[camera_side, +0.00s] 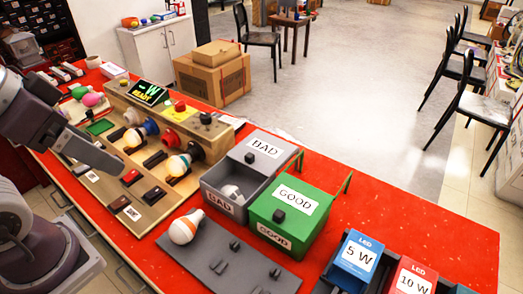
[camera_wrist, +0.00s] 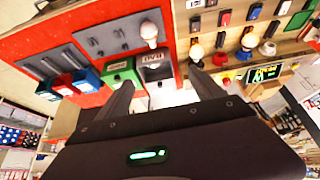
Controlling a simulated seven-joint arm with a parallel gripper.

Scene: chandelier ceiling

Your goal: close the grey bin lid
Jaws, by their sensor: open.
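The grey bin (camera_side: 210,187) stands on the red table in the side view, with a BAD label on its front. Its grey lid (camera_side: 275,153), also labelled BAD with a dark knob, sits back toward the rear. The bin's front part is open and a pale bulb (camera_side: 232,192) shows inside. In the wrist view the grey bin (camera_wrist: 154,58) is beyond my gripper (camera_wrist: 163,87), whose two fingers are spread and empty. My gripper does not touch the bin. My arm is at the left of the side view.
A green bin (camera_side: 270,234) labelled GOOD stands right beside the grey bin, its lid down. A grey board (camera_side: 230,262) with a white and orange bulb (camera_side: 185,227) lies in front. Blue (camera_side: 355,257) and red (camera_side: 412,278) LED boxes stand at right. A lamp test bench is at left.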

